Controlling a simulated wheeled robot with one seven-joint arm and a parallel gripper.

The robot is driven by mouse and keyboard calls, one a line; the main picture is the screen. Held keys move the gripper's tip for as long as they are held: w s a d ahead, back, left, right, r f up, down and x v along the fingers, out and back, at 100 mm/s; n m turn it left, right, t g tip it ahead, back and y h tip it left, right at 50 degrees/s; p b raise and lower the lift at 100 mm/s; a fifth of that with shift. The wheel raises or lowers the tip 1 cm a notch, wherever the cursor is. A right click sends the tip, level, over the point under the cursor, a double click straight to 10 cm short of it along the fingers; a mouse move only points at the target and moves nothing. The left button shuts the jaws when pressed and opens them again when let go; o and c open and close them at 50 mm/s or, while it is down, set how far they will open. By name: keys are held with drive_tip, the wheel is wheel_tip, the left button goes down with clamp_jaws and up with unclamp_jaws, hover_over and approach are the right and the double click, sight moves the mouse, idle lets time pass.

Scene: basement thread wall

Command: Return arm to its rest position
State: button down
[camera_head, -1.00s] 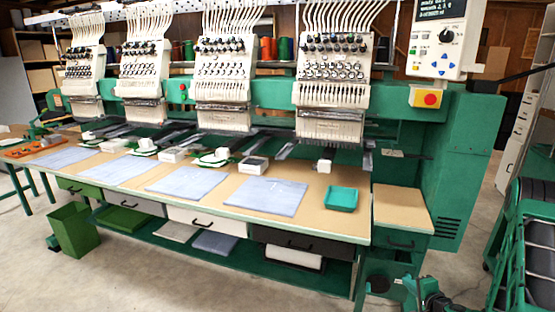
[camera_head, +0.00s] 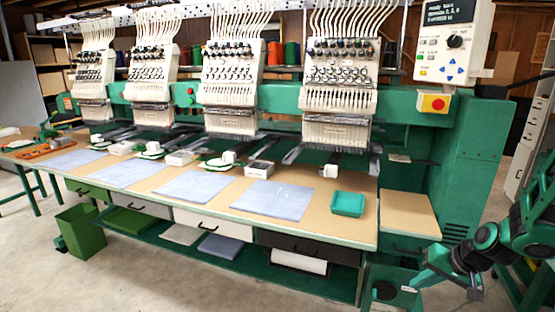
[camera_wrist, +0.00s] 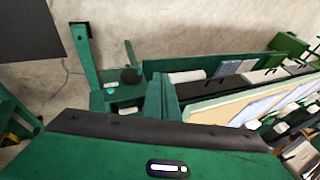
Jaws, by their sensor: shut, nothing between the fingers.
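My arm (camera_head: 488,238), green and black, is folded at the lower right of the head view, in front of the right end of the embroidery machine (camera_head: 470,150). My gripper (camera_wrist: 155,128) fills the bottom of the wrist view as a green body with a dark strip and a small lit panel. It is shut and holds nothing. Its fingertips are hard to make out. It appears apart from the table, with the machine's underside and the floor beyond it.
The worktable (camera_head: 330,228) carries blue cloth squares (camera_head: 272,200) and a teal tray (camera_head: 347,204). A tan-topped side stand (camera_head: 408,214) is near my arm. A green bin (camera_head: 80,230) stands at left. Concrete floor (camera_head: 150,275) is open in front.

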drive_tip(key=s+r+g+h, duration=0.1)
drive_tip(key=s+r, duration=0.3)
drive_tip(key=s, duration=0.5)
drive_tip(key=s+d+r+m+g+h, duration=0.1)
drive_tip(key=s+r+g, duration=0.1)
drive_tip(key=s+r, duration=0.3)
drive_tip(key=s+r+g, duration=0.2)
drive_tip(key=s+r, duration=0.3)
drive_tip(key=s, duration=0.8)
drive_tip(key=shift+s+d+m+h, duration=0.15)
drive_tip(key=shift+d+m+h, duration=0.15)
drive_tip(key=shift+d+h, duration=0.1)
drive_tip(key=shift+w+f, duration=0.3)
drive_tip(key=shift+w, duration=0.35)
